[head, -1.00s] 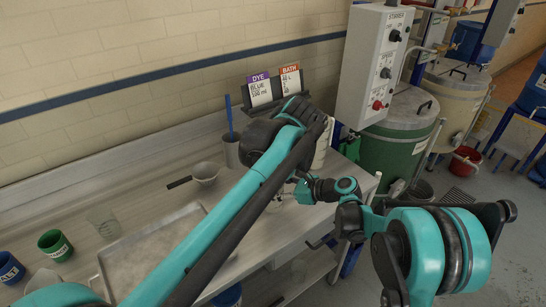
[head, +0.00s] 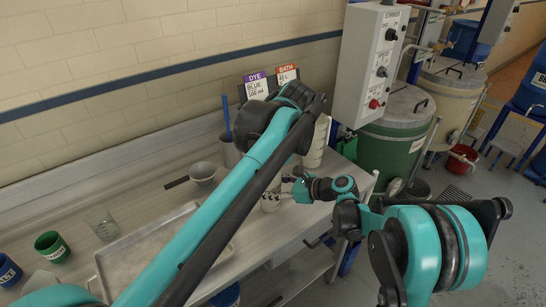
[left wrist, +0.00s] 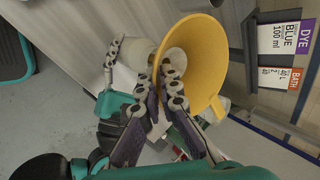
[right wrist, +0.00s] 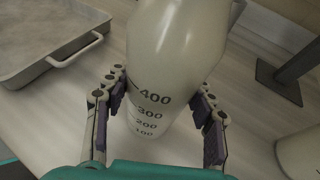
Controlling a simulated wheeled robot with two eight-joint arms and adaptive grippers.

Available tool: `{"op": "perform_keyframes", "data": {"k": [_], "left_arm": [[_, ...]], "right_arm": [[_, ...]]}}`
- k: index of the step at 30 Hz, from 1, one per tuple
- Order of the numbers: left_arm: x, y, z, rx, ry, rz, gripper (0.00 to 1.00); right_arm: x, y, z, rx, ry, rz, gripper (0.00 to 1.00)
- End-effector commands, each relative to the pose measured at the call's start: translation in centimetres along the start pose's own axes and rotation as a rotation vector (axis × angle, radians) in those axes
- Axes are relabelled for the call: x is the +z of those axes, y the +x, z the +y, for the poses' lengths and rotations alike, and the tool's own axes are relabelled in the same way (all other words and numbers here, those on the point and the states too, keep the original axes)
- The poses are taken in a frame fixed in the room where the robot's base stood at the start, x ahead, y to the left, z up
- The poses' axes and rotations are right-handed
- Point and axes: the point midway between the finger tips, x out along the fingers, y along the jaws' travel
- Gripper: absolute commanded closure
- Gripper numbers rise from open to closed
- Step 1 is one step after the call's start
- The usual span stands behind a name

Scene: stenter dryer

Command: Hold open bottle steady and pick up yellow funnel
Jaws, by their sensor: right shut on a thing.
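The open bottle (right wrist: 165,75) is whitish with dark volume marks and stands upright between the fingers of my right gripper (right wrist: 156,105), which is shut on it. In the head view part of the bottle (head: 270,201) shows beside my right gripper (head: 291,190). The yellow funnel (left wrist: 205,62) fills the centre of the left wrist view, its wide mouth facing the camera. My left gripper (left wrist: 158,74) has its fingertips close in front of the funnel's rim, a narrow gap between them; I cannot tell whether they touch. In the head view my left arm hides the funnel.
A metal tray (head: 107,267), a glass beaker (head: 103,226), a green cup (head: 52,246) and a grey bowl (head: 203,172) are on the bench. Another white container (head: 318,143) stands near the wall. Sign cards (head: 256,88) stand behind. A control box (head: 372,65) hangs right.

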Motion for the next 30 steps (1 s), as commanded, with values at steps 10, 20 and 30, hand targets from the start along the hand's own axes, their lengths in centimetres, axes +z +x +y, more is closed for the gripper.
{"op": "perform_keyframes", "data": {"k": [10, 20, 30], "left_arm": [[-0.1, -5.2, -3.5, 0.000, 0.000, 0.000, 1.00], [0.0, -5.9, -4.0, 0.000, 0.000, 0.000, 1.00], [0.0, -5.9, -3.9, 0.000, 0.000, 0.000, 1.00]], "right_arm": [[0.0, 0.0, 0.0, -0.001, -0.001, 0.001, 0.88], [0.0, 0.0, 0.0, -0.001, -0.001, 0.001, 0.88], [0.0, 0.0, 0.0, 0.000, -0.001, 0.000, 0.21]]}}
